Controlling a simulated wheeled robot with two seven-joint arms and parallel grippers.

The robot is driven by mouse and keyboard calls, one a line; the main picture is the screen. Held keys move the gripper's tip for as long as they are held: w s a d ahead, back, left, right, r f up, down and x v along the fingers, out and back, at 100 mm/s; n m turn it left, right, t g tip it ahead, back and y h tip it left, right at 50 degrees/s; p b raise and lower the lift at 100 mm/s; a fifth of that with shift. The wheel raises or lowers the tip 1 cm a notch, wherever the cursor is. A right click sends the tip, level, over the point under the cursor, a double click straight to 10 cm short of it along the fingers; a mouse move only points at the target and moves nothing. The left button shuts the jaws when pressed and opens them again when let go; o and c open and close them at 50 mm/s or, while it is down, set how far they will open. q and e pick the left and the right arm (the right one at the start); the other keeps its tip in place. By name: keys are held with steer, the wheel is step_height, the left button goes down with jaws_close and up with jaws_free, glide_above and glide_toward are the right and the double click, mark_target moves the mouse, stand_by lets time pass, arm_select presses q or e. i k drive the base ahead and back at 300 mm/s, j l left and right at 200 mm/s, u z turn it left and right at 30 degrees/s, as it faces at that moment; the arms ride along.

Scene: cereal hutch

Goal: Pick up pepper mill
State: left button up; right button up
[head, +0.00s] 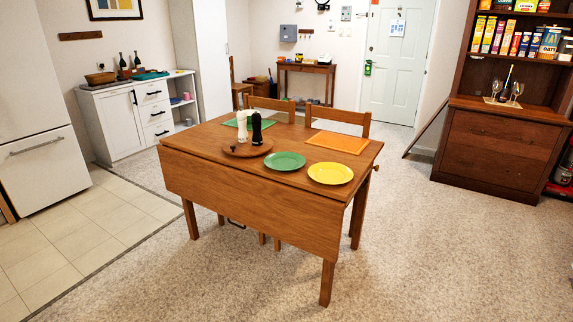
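A dark, nearly black mill (257,129) stands upright on a round wooden board (232,150) on the wooden table (208,131). A white mill (242,126) of similar shape stands upright just left of it. I take the dark one for the pepper mill, but no label is readable. A small dark knob-like item (234,147) is on the board's front part. Neither of my grippers is in the head view.
A green plate (285,161) and a yellow plate (330,173) lie at the table's front right. An orange placemat (338,142) and a green placemat (231,122) lie farther back. Chairs (338,117) stand behind. Open carpet (440,250) surrounds the table's front and right.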

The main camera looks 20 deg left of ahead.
mark_target(257, 141)
steer(key=i+j, duration=0.2)
steer(key=j, duration=0.3)
steer(key=i+j+z, duration=0.1)
steer(key=j, duration=0.4)
steer(key=i+j, duration=0.25)
steer(key=j, duration=0.3)
steer(key=i+j, duration=0.15)
steer(key=j, duration=0.35)
steer(key=i+j+z, duration=0.1)
steer(key=j, duration=0.4)
steer(key=i+j, duration=0.25)
steer(key=j, duration=0.3)
steer(key=i+j+z, duration=0.1)
steer(key=j, duration=0.45)
steer(key=i+j, duration=0.15)
steer(key=j, duration=0.4)
